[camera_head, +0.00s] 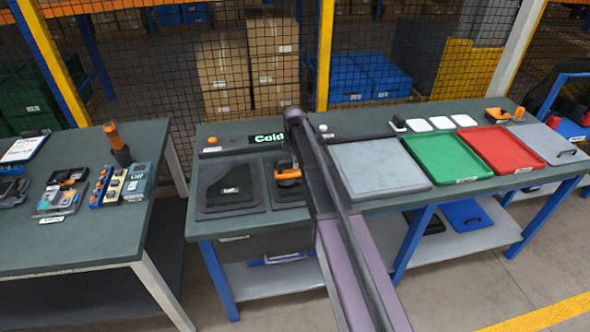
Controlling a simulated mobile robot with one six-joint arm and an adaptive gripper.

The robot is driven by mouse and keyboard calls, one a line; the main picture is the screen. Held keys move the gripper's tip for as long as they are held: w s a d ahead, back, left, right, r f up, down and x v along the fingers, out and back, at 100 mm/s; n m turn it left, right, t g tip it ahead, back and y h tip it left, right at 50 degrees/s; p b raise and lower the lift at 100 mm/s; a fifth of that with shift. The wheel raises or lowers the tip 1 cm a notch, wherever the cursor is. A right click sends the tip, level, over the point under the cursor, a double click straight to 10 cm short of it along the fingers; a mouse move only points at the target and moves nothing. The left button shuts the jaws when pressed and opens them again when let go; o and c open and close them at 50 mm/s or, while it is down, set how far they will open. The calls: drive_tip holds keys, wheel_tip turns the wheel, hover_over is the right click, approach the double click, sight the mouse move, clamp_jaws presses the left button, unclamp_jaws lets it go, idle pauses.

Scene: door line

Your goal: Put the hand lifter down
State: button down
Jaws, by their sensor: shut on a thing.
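The hand lifter (288,175), an orange and black tool, is at my gripper (284,164), just left of my arm over the middle bench. My gripper is shut on it, though the fingers are small and partly hidden by my arm. The lifter is over or on a dark square recess (292,197) in the bench top; I cannot tell whether it touches the surface. My arm covers the area just right of it.
Left of the recess is a dark tray with a black part (235,186). To the right lie a grey panel (380,168), a green tray (446,158) and a red tray (506,148). A left bench (100,235) holds several tools. Mesh fencing stands behind.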

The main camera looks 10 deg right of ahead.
drive_tip(key=shift+f+b, duration=0.95)
drive_tip(key=shift+f, duration=0.35)
drive_tip(key=c, duration=0.5)
unclamp_jaws()
drive_tip(key=shift+c, duration=0.2)
drive_tip(key=shift+r, duration=0.2)
wheel_tip(320, 180, up, 12)
drive_tip(key=p, duration=1.2)
drive_tip(key=shift+f, duration=0.1)
drive_tip(key=shift+s, duration=0.1)
drive_tip(key=s+m, duration=1.8)
drive_tip(key=s, duration=1.1)
